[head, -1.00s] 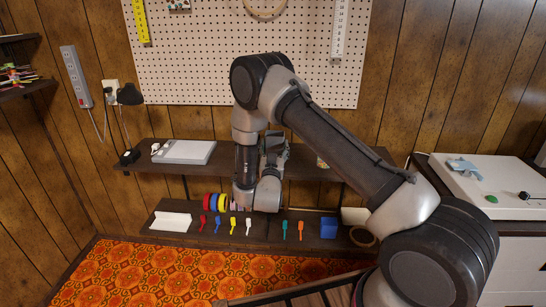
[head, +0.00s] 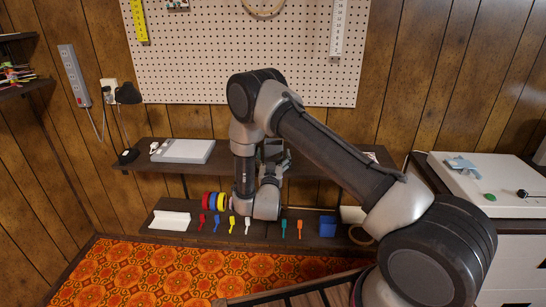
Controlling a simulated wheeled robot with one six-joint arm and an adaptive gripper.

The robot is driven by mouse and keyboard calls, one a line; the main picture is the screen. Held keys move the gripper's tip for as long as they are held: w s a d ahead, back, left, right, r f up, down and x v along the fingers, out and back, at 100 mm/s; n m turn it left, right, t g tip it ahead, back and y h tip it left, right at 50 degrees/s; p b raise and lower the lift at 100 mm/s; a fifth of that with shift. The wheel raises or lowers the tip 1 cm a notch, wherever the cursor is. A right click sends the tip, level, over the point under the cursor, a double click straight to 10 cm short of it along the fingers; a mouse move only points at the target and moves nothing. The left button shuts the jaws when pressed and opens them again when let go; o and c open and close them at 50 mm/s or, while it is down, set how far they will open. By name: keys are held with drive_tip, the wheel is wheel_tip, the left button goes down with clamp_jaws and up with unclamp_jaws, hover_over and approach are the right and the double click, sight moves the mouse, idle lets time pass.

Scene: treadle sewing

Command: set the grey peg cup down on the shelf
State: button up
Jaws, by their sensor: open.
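My gripper (head: 274,157) is at the upper shelf (head: 225,166), pointing away from the camera behind my wrist. It is open, though its fingertips are hard to make out. A small dark grey shape shows at its far end, and I cannot tell whether it is the grey peg cup or part of the gripper. The cup is not clearly visible elsewhere. My forearm and wrist cover the middle of the shelf.
A flat grey box (head: 183,151) and a black lamp (head: 128,96) are at the shelf's left. Below, a lower shelf holds coloured spools (head: 214,200), several small coloured tools, a blue bin (head: 327,226) and a tape roll (head: 361,235). A pegboard (head: 200,60) hangs behind.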

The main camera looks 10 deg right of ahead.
drive_tip(key=shift+r, duration=0.2)
drive_tip(key=v, duration=1.2)
drive_tip(key=w+r+g, duration=0.1)
drive_tip(key=w, duration=0.1)
drive_tip(key=w+r+m+y, duration=0.1)
drive_tip(key=w+r, duration=0.1)
drive_tip(key=w+d+r+g, duration=0.1)
drive_tip(key=w+r, duration=0.1)
drive_tip(key=shift+w+r+m+g, duration=0.15)
drive_tip(key=shift+r+m+g, duration=0.1)
drive_tip(key=shift+m+g, duration=0.05)
drive_tip(key=s+d+r+n+g+y, duration=0.25)
drive_tip(key=r+g+y, duration=0.3)
drive_tip(key=r, duration=1.05)
drive_tip(key=s+d+r+n+g, duration=0.1)
drive_tip(key=s+d, duration=0.4)
drive_tip(key=s, duration=0.7)
drive_tip(key=s+d+r+g, duration=0.3)
drive_tip(key=s+d+r, duration=0.1)
drive_tip(key=s, duration=0.8)
drive_tip(key=s+d+r+n+g, duration=0.1)
drive_tip(key=s+d+r+g, duration=0.2)
drive_tip(key=s, duration=0.9)
drive_tip(key=d, duration=0.3)
drive_tip(key=shift+s+r+n, duration=0.25)
drive_tip(key=shift+s+n, duration=0.1)
